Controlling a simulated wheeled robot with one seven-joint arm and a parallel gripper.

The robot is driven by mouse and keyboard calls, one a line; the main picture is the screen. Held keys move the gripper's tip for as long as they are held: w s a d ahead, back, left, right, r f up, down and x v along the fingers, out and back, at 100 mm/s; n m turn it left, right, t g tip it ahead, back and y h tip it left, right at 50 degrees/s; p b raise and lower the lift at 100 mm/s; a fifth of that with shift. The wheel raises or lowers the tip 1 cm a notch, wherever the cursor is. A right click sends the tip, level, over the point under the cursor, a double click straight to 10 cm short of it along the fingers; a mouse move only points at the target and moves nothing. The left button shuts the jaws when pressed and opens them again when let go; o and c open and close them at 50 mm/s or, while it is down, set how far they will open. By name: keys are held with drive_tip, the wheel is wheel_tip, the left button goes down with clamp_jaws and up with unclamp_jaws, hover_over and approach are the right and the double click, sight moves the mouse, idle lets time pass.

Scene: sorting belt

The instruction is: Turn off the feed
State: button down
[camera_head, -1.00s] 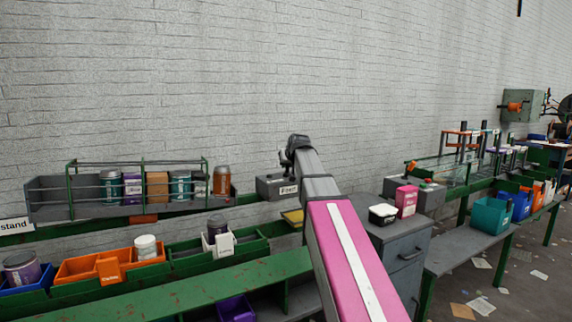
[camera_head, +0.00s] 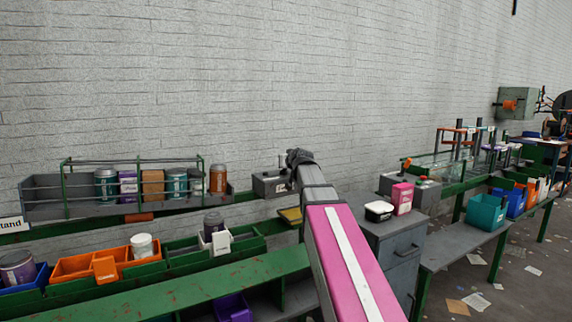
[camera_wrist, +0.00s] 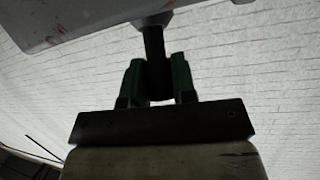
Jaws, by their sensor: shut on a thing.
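The grey feed box (camera_head: 268,186) with a white label stands by the wall, at the end of the green rail. A short thin post (camera_head: 281,160) rises from its top. My gripper (camera_head: 297,158) is at the box's right end, and its fingers are hard to make out there. In the wrist view my gripper's green fingers (camera_wrist: 157,84) are shut on a dark lever (camera_wrist: 153,48). The lever joins a scuffed grey body (camera_wrist: 90,22) at the top of that view. My arm hides part of the box's right side.
A caged grey rack (camera_head: 70,195) with several containers stands left of the box. Orange bins (camera_head: 75,266) are below it. A grey cabinet (camera_head: 395,240) with a pink container (camera_head: 402,198) and a black-and-white tub (camera_head: 379,211) stands right of my arm.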

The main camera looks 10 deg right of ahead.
drive_tip(key=c, duration=0.9)
unclamp_jaws()
drive_tip(key=shift+s, duration=0.15)
drive_tip(key=v, duration=1)
drive_tip(key=shift+s+d+r, duration=0.1)
drive_tip(key=shift+s+d, duration=0.05)
drive_tip(key=shift+s, duration=0.15)
